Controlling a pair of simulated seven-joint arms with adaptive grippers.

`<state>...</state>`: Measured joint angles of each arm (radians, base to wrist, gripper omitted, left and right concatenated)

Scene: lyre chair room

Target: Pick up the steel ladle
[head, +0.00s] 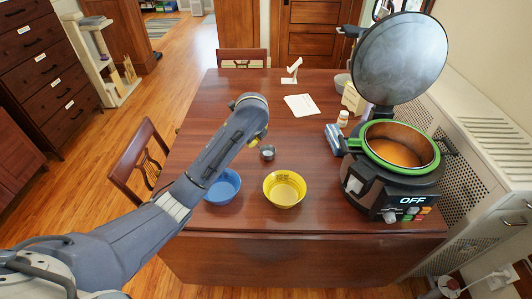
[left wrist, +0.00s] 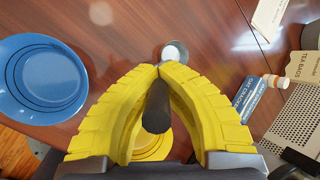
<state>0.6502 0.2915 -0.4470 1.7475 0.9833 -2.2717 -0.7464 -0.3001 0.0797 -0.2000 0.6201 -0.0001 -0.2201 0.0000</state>
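The steel ladle (head: 267,152) shows as a small grey cup near the table's middle, behind the yellow bowl, just below my left gripper (head: 260,137). In the left wrist view its round cup (left wrist: 174,52) shows just beyond my yellow fingertips (left wrist: 159,70). A dark shaft, which looks like its handle (left wrist: 156,108), runs between the fingers towards the camera. The fingers are closed around it and their tips meet. Whether the cup touches the table I cannot tell. My right gripper is in neither view.
A blue bowl (head: 222,187) and a yellow bowl (head: 284,188) stand near the front edge of the table (head: 240,225). An open cooker (head: 395,175) with a green rim and raised lid (head: 400,58) stands at right. The table's back left is clear.

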